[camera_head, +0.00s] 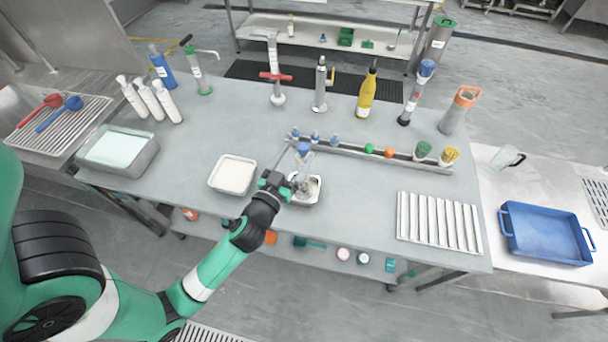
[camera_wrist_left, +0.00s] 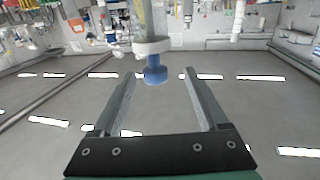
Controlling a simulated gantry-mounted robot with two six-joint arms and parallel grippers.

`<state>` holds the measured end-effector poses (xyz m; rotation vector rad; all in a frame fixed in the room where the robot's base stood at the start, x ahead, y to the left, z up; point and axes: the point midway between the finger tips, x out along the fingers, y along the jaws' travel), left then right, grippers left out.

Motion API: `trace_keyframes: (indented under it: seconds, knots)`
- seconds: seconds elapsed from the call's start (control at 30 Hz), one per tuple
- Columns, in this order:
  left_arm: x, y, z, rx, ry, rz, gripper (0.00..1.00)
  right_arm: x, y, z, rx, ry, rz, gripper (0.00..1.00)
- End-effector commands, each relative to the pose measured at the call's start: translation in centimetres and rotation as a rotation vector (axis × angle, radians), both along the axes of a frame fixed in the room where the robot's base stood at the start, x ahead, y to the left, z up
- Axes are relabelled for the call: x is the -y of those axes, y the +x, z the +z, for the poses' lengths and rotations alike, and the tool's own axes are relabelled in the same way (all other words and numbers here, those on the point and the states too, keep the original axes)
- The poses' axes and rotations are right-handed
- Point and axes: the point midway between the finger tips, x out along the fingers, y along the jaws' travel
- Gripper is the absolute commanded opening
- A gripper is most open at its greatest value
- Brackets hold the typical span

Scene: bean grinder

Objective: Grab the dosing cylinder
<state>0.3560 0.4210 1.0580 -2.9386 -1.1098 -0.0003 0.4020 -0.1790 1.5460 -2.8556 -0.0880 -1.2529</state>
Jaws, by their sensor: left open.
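What looks like the dosing cylinder, a clear upright tube with a blue end (camera_head: 303,148), stands over a small metal tray (camera_head: 316,203) near the table's middle front. In the left wrist view its clear body, white collar and blue end (camera_wrist_left: 155,74) hang from the top of the picture, between the lines of the two fingers. My left gripper (camera_head: 288,180) is open right beside it, with a visible gap on each side in the wrist view. I cannot tell how far the fingertips reach around it. The cylinder's lower part is partly hidden by the gripper. My right gripper is not in view.
A white-filled tray (camera_head: 233,175) lies left of the gripper. A long rail (camera_head: 400,158) with small coloured-topped tools runs behind the cylinder. A ribbed rack (camera_head: 438,222) is to the right. Bottles, including a yellow one (camera_head: 367,95), stand at the back. Table between tray and rack is clear.

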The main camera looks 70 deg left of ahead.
Motion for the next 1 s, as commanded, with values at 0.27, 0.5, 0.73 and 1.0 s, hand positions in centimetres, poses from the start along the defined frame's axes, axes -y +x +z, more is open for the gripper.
trace_keyframes:
  seconds: [0.27,0.5,0.73,1.0]
  knots:
    - [-1.0,1.3,0.0,0.001,-0.001,-0.001,0.77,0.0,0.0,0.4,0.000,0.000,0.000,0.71]
    - [-3.2,4.5,0.2,0.001,0.000,0.001,0.77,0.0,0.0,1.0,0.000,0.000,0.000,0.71]
    - [-3.8,5.4,-0.1,0.001,-0.001,-0.002,0.77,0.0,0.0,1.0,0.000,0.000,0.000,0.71]
    - [-3.8,5.3,-0.1,0.001,-0.001,-0.001,0.44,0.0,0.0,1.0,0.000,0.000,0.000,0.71]
